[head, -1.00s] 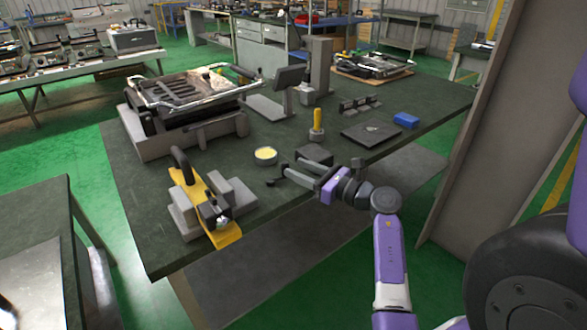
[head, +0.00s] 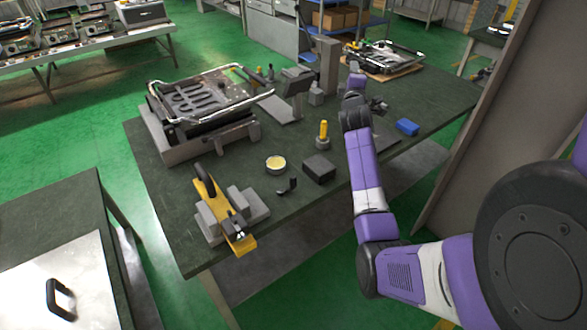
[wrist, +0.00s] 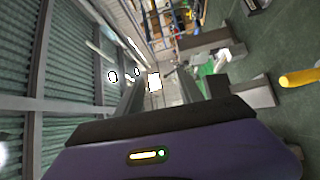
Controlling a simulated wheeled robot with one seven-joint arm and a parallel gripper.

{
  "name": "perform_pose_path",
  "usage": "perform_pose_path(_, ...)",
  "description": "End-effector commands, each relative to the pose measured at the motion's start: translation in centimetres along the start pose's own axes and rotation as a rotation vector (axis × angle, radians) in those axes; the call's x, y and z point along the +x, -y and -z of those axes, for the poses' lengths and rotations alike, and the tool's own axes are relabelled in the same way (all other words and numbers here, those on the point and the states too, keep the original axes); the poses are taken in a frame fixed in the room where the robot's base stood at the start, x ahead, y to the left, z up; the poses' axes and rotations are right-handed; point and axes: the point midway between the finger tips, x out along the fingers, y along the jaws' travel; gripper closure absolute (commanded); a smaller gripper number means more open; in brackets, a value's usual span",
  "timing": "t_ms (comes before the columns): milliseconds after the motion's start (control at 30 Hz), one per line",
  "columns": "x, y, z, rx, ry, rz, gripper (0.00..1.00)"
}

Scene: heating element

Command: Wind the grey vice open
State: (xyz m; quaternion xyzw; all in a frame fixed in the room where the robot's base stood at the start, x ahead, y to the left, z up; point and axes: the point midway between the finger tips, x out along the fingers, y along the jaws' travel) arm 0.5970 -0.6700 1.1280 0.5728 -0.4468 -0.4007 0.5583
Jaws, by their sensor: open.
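A low grey block fixture (head: 254,203), which looks like the grey vice, stands at the near left of the dark workbench. A yellow bar with a black arched handle (head: 205,180) runs between its grey blocks, and a small dark metal part (head: 235,228) sits at its front end. How tightly the blocks hold the bar cannot be told. My gripper (head: 356,74) is over the right side of the bench, well away from the fixture, with its fingers largely hidden.
On the workbench (head: 300,215) stand a large grey unit with a metal frame (head: 205,100), a tin with yellow contents (head: 276,164), a black block (head: 319,169), a yellow-handled tool (head: 323,133) and a blue box (head: 407,127). The tool's handle also shows in the wrist view (wrist: 298,77).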

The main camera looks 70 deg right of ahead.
Motion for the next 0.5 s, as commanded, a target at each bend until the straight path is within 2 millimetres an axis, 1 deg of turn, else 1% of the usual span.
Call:
perform_pose_path(67, 0.2, 2.3, 0.8, 0.102, 0.005, 0.165, 0.56)
perform_pose_path(100, 0.0, 3.9, 1.5, 0.150, 0.002, 0.253, 0.56)
perform_pose_path(133, -0.3, 5.2, 2.1, 0.184, 0.000, 0.320, 0.56)
perform_pose_path(167, -0.8, 6.4, 2.7, 0.215, -0.004, 0.390, 0.56)
perform_pose_path(200, -1.6, 8.2, 3.7, 0.252, -0.012, 0.485, 0.56)
perform_pose_path(267, -3.2, 10.6, 5.3, 0.303, -0.026, 0.628, 0.56)
perform_pose_path(300, -4.5, 12.1, 6.4, 0.332, -0.039, 0.725, 0.56)
perform_pose_path(367, -6.9, 14.3, 8.1, 0.366, -0.060, 0.872, 0.56)
perform_pose_path(400, -8.8, 15.6, 9.2, 0.382, -0.076, 0.971, 0.56)
perform_pose_path(467, -11.6, 17.4, 10.6, 0.398, -0.101, 1.111, 0.56)
perform_pose_path(500, -13.6, 18.3, 11.3, 0.404, -0.115, 1.198, 0.56)
